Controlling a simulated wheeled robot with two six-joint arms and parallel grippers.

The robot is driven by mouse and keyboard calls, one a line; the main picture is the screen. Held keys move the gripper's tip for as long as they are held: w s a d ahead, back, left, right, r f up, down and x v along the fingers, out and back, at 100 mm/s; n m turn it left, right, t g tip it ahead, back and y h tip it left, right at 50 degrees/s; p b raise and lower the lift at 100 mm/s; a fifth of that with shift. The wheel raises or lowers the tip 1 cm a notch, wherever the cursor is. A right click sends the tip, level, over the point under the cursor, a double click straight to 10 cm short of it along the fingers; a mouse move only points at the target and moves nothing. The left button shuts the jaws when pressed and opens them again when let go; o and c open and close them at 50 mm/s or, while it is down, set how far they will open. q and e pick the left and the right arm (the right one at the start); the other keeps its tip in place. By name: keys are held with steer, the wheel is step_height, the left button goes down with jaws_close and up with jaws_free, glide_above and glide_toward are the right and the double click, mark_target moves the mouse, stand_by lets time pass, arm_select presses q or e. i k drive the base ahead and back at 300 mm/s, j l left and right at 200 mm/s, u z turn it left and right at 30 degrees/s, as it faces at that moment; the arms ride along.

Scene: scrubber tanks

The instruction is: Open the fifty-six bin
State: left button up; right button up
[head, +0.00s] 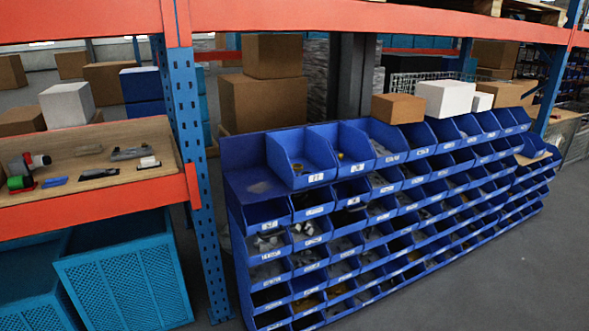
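A blue rack (236,215) holds many rows of blue open-fronted bins with small white labels. Two larger bins stand at the left of its top row, a left one (284,166) and one beside it to the right (325,143). The labels are too small and blurred for me to read surely, so I cannot tell which bin is fifty-six. Several bins hold small grey, white or yellowish parts. Neither of my grippers is in the head view.
A blue upright post (190,150) and orange shelf beam (95,202) stand left of the rack. A wooden shelf (110,175) carries a red-and-black tool (26,167). Teal crates (120,275) sit below. Cardboard boxes (262,103) stand behind. Grey floor (500,270) is clear at front right.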

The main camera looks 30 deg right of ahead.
mark_target(361, 190)
steer(key=z, duration=0.9)
steer(key=i+j, duration=0.15)
steer(key=i, duration=0.15)
steer(key=i+j+z, duration=0.1)
steer(key=i, duration=0.15)
